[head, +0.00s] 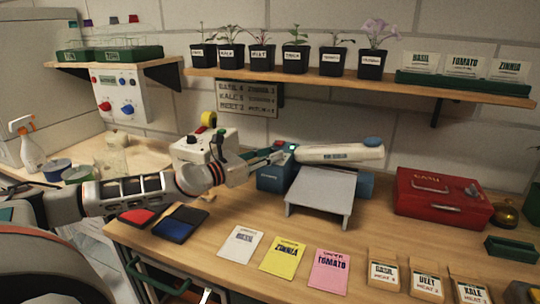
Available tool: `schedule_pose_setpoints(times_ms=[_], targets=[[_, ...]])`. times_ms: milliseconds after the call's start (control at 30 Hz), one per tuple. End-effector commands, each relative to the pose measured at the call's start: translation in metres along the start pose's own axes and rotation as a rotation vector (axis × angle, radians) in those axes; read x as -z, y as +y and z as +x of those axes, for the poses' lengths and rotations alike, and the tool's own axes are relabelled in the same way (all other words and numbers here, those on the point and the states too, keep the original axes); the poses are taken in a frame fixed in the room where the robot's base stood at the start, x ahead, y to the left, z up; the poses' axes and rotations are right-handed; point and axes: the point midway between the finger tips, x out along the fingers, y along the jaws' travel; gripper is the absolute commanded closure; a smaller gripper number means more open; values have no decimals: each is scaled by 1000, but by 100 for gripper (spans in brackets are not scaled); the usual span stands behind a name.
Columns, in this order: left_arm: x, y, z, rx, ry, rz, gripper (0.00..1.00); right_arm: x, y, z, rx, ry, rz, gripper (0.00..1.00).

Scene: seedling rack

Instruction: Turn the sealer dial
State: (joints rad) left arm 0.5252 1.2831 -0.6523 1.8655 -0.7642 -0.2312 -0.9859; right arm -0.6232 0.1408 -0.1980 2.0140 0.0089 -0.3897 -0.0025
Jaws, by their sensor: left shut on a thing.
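The sealer has a blue body (270,183) and a long pale upper arm (345,153) with a blue pad at its right end. It stands at the middle of the bench, behind a grey stand. My left gripper (277,154) reaches in from the left and is at the top left of the blue body. Its fingers are shut on what appears to be the sealer dial, which is small and mostly hidden by them. I cannot tell which way the dial points. My right gripper is out of view.
A grey stand (320,188) is right of my gripper. A white box with knobs (205,147) is close behind my arm. A red cash box (442,197) is at right. Seed packets, including a yellow one (283,256), lie along the front. A shelf (350,86) with potted seedlings hangs above.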

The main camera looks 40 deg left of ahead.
Motion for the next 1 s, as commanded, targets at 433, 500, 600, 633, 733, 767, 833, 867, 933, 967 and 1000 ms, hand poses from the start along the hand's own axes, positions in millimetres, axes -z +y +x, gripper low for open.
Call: schedule_pose_setpoints(times_ms=[433, 500, 600, 633, 733, 767, 833, 867, 933, 967, 1000], targets=[[0, 0, 0, -1, 0, 0, 60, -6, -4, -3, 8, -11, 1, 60], [0, 0, -2, -1, 0, 0, 60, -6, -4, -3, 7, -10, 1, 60], [1, 0, -6, -1, 1, 0, 60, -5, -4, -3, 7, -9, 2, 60], [2, 0, -8, -2, 2, 0, 60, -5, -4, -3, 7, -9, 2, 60], [2, 1, -15, -3, 3, 0, 60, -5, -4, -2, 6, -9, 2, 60], [2, 1, -18, -2, 3, 0, 60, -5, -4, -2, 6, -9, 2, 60], [2, 0, -23, -1, 3, 2, 60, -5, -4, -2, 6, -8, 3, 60], [2, 0, -25, -1, 3, 1, 60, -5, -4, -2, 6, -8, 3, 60], [2, 1, -30, -3, 3, 1, 60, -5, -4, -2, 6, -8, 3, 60], [2, 1, -32, -3, 4, 0, 60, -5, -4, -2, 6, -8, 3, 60], [2, 1, -35, -3, 4, 1, 60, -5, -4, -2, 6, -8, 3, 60]])
